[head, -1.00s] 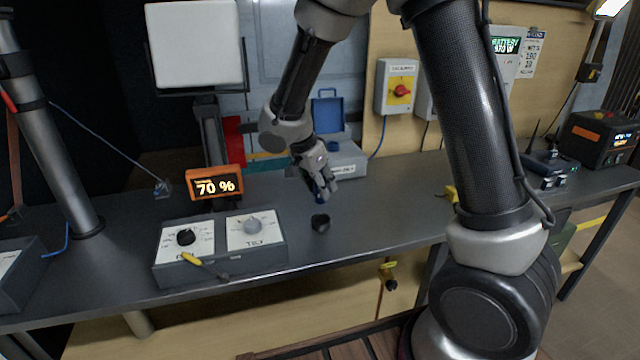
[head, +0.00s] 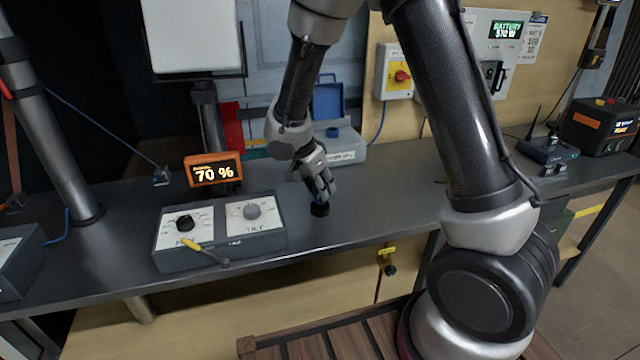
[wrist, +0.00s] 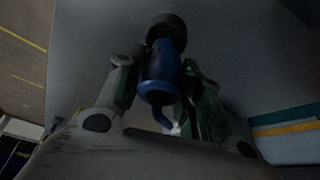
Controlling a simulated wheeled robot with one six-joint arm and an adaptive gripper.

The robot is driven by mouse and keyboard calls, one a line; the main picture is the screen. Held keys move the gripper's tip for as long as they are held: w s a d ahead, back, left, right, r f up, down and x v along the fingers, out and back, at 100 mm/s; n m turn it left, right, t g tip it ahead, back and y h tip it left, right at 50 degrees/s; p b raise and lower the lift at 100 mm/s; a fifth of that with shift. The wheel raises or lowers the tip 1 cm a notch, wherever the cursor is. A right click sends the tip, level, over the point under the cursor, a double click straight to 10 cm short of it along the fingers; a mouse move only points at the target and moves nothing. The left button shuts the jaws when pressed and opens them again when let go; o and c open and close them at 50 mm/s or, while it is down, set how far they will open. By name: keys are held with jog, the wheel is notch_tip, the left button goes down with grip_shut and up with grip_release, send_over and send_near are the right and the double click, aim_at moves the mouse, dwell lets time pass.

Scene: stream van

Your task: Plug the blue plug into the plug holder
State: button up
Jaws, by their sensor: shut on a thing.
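The blue plug (wrist: 159,72) is held between the two fingers of my gripper (wrist: 157,80) in the wrist view. In the head view my gripper (head: 320,192) points down over the bench, and only a little blue shows at its tips.
A control box with two dials (head: 220,232) stands left of the holder, with an orange 70 % display (head: 213,171) behind it. A grey case with a blue open box (head: 328,100) is behind the gripper. The bench to the right (head: 395,205) is mostly clear.

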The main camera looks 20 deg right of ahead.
jog(key=shift+f, duration=1.5)
jog(key=o, duration=1.2)
jog(key=v, duration=1.2)
